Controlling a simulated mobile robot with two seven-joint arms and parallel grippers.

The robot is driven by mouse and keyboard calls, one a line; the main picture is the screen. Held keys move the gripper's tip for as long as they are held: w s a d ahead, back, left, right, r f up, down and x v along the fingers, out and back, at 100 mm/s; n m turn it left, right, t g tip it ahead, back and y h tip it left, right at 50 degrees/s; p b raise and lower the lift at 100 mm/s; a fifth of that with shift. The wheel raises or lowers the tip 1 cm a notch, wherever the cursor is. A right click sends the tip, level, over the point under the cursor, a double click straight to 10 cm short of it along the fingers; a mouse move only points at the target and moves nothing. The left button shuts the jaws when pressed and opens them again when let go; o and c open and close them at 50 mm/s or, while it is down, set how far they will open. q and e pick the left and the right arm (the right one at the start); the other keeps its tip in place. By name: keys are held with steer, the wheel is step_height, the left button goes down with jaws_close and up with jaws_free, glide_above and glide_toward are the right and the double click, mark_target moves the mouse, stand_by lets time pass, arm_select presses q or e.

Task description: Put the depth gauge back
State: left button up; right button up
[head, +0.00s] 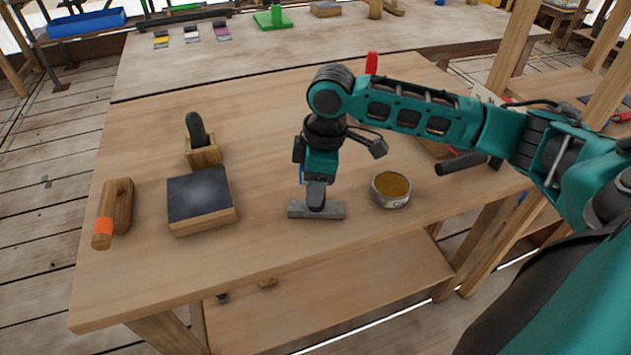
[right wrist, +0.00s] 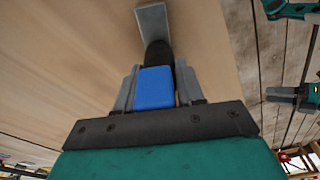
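A tool with a flat grey metal bar (head: 316,210) and a dark stem is at the front middle of the table; I take it to be the depth gauge. In the right wrist view its blue end (right wrist: 154,88) sits between my fingers, with the dark stem and grey bar (right wrist: 153,22) beyond. My right gripper (head: 317,188) points down over the bar and appears shut on the tool. The bar is at or just above the tabletop; I cannot tell which. My left gripper does not show in the head view.
A round tin (head: 391,189) stands close right of the bar. Left are a dark-topped block (head: 201,199), a wooden holder with a black-handled item (head: 202,151) and an orange-ended wooden tool (head: 113,214). A red-handled item (head: 372,62) is behind my arm. The front centre-left tabletop is clear.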

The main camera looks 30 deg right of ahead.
steer(key=o, duration=0.4)
steer(key=shift+o, duration=0.2)
steer(key=shift+r, duration=0.25)
steer(key=r, duration=0.4)
steer(key=r+p, duration=0.1)
steer(key=r, duration=0.3)
steer(key=s+d+r+p, duration=0.1)
steer(key=r, duration=0.2)
steer(key=shift+d+r, duration=0.1)
steer(key=shift+r, duration=0.3)
steer(key=shift+f, duration=0.1)
